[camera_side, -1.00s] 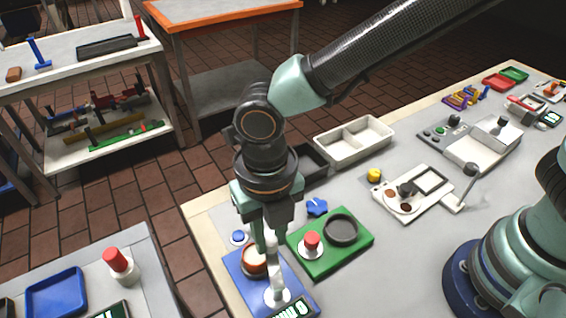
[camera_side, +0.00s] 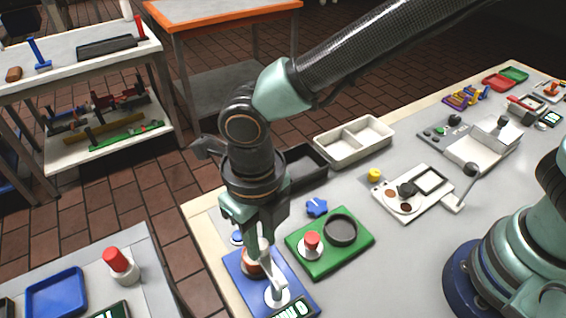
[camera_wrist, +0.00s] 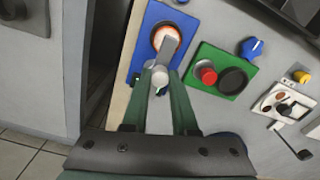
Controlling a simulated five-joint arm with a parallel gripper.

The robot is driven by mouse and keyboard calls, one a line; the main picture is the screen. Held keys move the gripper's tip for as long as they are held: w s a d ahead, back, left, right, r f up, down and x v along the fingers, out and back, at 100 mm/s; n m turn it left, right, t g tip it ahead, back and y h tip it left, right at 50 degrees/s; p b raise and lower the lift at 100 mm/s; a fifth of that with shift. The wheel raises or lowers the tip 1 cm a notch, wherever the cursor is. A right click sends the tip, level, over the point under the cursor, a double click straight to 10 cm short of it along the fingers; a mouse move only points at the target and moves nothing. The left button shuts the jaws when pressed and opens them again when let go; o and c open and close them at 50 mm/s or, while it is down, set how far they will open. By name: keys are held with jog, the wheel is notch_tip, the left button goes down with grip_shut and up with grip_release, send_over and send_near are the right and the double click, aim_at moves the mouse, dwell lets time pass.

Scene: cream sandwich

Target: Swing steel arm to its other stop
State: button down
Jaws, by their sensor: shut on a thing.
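The blue plate (camera_side: 237,268) lies at the near left corner of the table and carries the steel arm (camera_side: 272,272), a pale bar running from a round white base up to my gripper (camera_side: 260,245). My gripper is shut on the steel arm. In the wrist view, the two green fingers of my gripper (camera_wrist: 161,73) close around the round grey end of the steel arm (camera_wrist: 168,50). Behind the bar on the same plate is a round orange-and-white part (camera_side: 252,262), partly hidden by my fingers. A display stands at the plate's near edge.
A green plate (camera_side: 350,261) with a red button (camera_side: 311,241) and dark dish stands close on the right. A blue knob (camera_side: 317,207) and dark bin (camera_side: 305,172) are behind. A white lever device (camera_side: 412,212) stands farther right. Grey table between them is clear.

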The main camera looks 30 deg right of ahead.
aim_at(261, 244)
jog(key=shift+a, duration=0.15)
jog(key=c, duration=0.7)
grip_release()
jog(key=shift+r, duration=0.1)
notch_tip(261, 244, up, 12)
